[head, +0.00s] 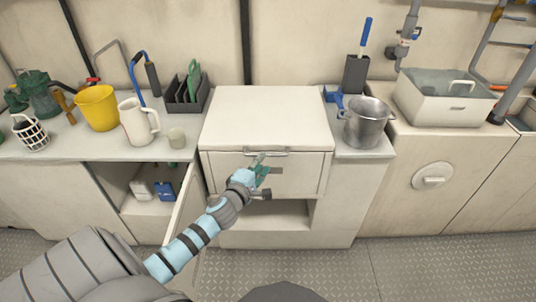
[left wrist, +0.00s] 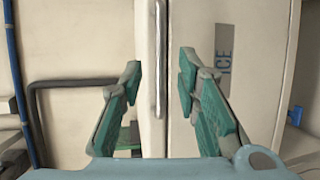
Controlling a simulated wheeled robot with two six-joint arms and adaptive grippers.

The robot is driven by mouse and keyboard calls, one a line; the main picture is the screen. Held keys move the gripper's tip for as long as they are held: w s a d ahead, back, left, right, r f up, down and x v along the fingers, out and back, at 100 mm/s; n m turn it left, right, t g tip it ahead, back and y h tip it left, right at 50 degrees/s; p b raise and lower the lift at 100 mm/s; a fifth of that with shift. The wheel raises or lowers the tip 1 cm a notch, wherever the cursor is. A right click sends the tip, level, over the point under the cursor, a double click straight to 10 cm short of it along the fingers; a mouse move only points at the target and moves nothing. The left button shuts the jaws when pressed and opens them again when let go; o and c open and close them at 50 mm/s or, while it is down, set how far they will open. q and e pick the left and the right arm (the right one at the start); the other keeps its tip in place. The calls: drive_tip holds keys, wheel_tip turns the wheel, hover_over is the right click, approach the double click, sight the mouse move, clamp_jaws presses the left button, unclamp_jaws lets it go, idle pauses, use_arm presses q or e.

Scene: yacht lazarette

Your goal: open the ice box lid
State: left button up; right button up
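The white ice box (head: 222,168) stands in the middle of the counter, and its flat lid (head: 268,118) lies shut. A thin metal handle (head: 266,151) runs along the lid's front edge. In the left wrist view the handle (left wrist: 158,60) shows upright, beside a front panel marked ICE (left wrist: 224,65). My left gripper (head: 266,172) is in front of the box, just below the handle in the head view. In the left wrist view its green-padded fingers (left wrist: 161,70) are spread, with the handle between them in the picture; no contact shows. My right gripper is not in view.
A metal pot (head: 366,122) stands right of the box, near a blue-handled brush (head: 364,40). An open cabinet door (head: 184,205) juts out below. The lid top is clear.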

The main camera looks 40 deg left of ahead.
sight(268, 154)
use_arm(q)
drive_tip(key=x, duration=0.6)
drive_tip(key=shift+w, duration=0.1)
clamp_jaws()
